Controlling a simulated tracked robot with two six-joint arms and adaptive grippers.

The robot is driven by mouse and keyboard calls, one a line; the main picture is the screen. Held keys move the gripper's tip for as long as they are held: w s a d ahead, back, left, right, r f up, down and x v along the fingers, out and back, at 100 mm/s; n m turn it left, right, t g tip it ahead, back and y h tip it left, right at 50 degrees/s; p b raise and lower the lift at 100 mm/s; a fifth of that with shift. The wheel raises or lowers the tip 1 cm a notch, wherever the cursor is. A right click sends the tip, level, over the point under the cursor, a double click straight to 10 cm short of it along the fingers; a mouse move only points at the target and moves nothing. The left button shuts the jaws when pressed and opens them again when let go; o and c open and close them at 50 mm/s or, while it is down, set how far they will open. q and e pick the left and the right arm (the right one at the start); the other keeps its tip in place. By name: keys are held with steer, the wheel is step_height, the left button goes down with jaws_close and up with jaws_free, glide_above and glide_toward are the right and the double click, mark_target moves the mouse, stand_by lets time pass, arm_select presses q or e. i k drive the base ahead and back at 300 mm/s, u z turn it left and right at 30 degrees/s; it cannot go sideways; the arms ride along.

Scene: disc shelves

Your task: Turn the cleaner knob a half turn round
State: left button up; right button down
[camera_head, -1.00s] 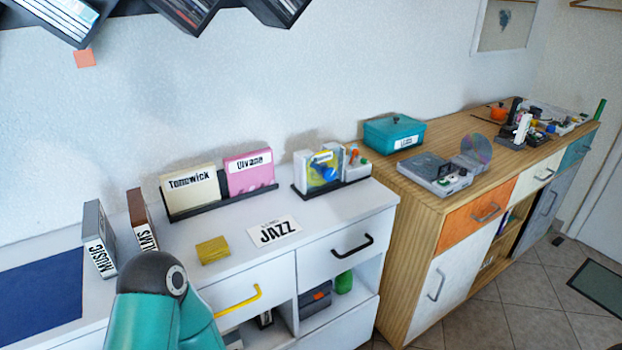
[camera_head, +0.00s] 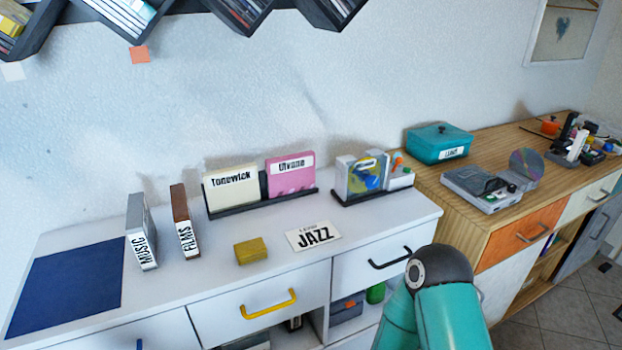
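No part in view is labelled as the cleaner. A small clear and white device with a yellow disc and a blue knob (camera_head: 371,181) stands in a black tray (camera_head: 376,198) on the white cabinet, at the tray's left part. A grey box-shaped device (camera_head: 481,190) with a dark round part and small buttons on top sits on the wooden cabinet to the right. I cannot tell which of the two is the cleaner. A teal link of my arm with a dark joint shows at the bottom right. Neither gripper is in view.
The white cabinet (camera_head: 200,272) carries a JAZZ card (camera_head: 313,235), a yellow block (camera_head: 251,251), upright MUSIC (camera_head: 142,232) and FILMS (camera_head: 185,221) boxes, and a blue mat (camera_head: 68,288). A teal lidded box (camera_head: 439,143) and a disc (camera_head: 526,163) are on the wooden cabinet (camera_head: 455,212).

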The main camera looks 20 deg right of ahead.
mark_target(372, 181)
steer(key=u, duration=0.05)
steer(key=k, duration=0.95)
steer(key=z, duration=1.1)
steer(key=i, duration=0.95)
steer(key=z, duration=0.1)
